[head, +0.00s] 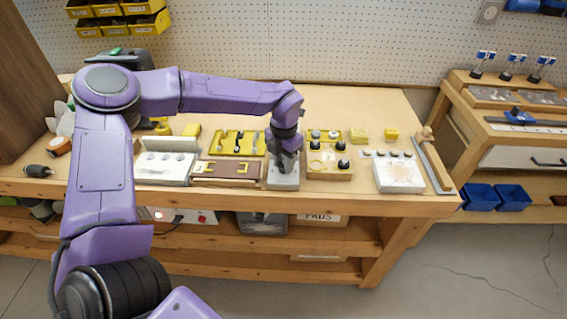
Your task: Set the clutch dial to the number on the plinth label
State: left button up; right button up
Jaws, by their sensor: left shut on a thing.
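My left gripper (288,160) points down over a small grey plinth (284,183) near the front edge of the bench. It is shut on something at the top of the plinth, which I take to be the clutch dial. The gripper hides the dial, so its setting cannot be read. The number on the plinth label cannot be made out at this size. My right gripper is not in view.
The bench's front edge is close.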

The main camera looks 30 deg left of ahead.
pick_arm(q)
jog(key=n+b, duration=0.1)
jog(key=n, duration=0.4)
jog(key=shift+w+r+b, duration=0.1)
jog(key=shift+b, duration=0.25)
dwell(0.4)
jog(key=o, duration=1)
jog(key=shift+o, duration=0.2)
notch_tip(320, 180, up, 11)
jog(key=shift+f+b, duration=0.2)
jog(key=shift+b, duration=0.15)
